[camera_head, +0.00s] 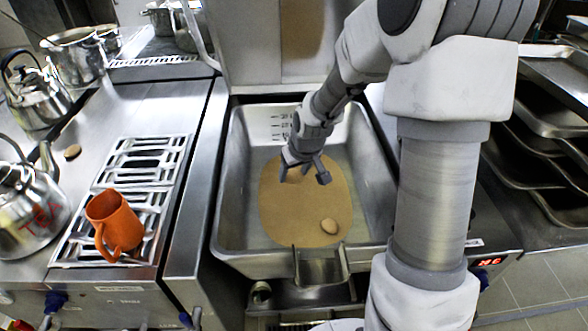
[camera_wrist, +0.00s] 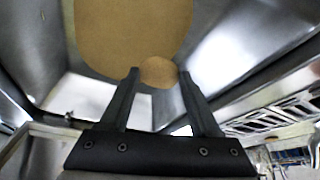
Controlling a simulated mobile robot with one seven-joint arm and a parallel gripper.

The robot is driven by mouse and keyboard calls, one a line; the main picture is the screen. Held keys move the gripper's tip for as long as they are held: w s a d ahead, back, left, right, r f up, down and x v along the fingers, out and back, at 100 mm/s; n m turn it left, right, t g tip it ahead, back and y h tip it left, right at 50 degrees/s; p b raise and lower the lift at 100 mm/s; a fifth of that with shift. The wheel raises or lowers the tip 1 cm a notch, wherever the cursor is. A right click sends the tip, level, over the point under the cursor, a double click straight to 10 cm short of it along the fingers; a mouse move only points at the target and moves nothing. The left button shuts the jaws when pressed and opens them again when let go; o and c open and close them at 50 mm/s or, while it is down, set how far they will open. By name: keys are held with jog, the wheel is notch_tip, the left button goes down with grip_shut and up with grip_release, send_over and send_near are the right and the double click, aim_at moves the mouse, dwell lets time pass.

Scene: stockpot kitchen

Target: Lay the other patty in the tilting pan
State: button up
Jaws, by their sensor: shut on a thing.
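The tilting pan (camera_head: 240,230) is a deep steel basin with a tan oval patch (camera_head: 280,215) on its floor. One small round tan patty (camera_head: 329,227) lies on the front right part of that patch. My gripper (camera_head: 305,177) is inside the pan, above the patch and behind that patty, pointing down. In the wrist view its two fingers (camera_wrist: 159,72) are on either side of a round tan patty (camera_wrist: 158,73). The head view barely shows the held patty, and whether it touches the pan floor cannot be told.
Left of the pan is a stove with white grates (camera_head: 145,165), an orange mug (camera_head: 114,222) and steel kettles (camera_head: 38,92). A small brown round thing (camera_head: 72,152) lies on the steel top there. Steel trays (camera_head: 530,150) are at the right. The pan walls surround my gripper.

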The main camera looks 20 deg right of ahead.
notch_tip(320, 180, down, 22)
jog(key=b, duration=1.6)
jog(key=shift+r+b, duration=0.15)
jog(key=shift+b, duration=0.25)
jog(key=o, duration=1.4)
jog(key=p+v, duration=0.7)
jog(key=v, duration=1)
jog(key=shift+r, duration=0.25)
